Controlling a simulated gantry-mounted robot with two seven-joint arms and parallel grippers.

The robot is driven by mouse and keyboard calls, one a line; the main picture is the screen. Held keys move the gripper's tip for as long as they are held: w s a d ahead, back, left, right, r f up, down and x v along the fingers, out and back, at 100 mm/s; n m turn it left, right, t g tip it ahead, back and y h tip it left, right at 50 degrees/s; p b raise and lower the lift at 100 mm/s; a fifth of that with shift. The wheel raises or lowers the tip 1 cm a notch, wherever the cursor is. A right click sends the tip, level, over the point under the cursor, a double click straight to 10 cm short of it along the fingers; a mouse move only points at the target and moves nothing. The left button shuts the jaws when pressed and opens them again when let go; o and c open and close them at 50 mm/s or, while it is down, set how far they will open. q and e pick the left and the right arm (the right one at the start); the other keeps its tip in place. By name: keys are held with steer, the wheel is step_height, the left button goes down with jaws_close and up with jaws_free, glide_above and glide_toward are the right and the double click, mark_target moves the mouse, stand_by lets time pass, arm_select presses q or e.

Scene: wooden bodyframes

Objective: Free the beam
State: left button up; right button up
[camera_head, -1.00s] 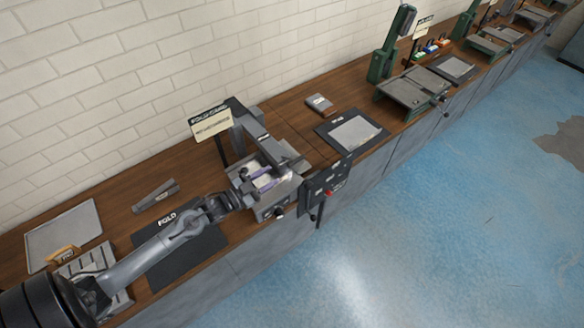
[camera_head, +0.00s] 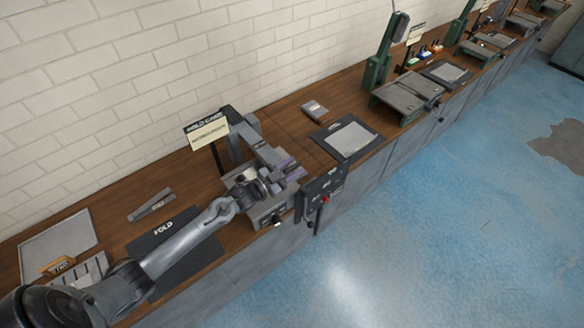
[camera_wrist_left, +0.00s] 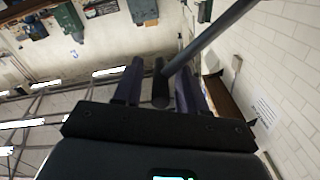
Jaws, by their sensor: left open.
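The grey folding machine (camera_head: 262,210) stands on the bench, with a grey beam-like arm (camera_head: 262,150) slanting over it from the back left. Which part is the beam to be freed is unclear. My left gripper (camera_head: 287,170) is over the machine's right side, close to the front end of that arm. In the left wrist view, its purple fingers (camera_wrist_left: 160,82) are apart, and a dark rod (camera_wrist_left: 205,45) runs from the upper right to end between them. I cannot tell whether they touch it. My right gripper is not in view.
A dark panel with a red knob (camera_head: 324,199) is on the machine's front right. A sign (camera_head: 207,133) stands behind it. A black FOLD mat (camera_head: 178,245) lies left, a black-edged sheet (camera_head: 350,140) right. A green machine (camera_head: 400,95) is farther along the bench.

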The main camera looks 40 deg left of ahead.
arm_select(q)
steer(key=shift+w, duration=0.15)
jaws_close()
stand_by(0.4)
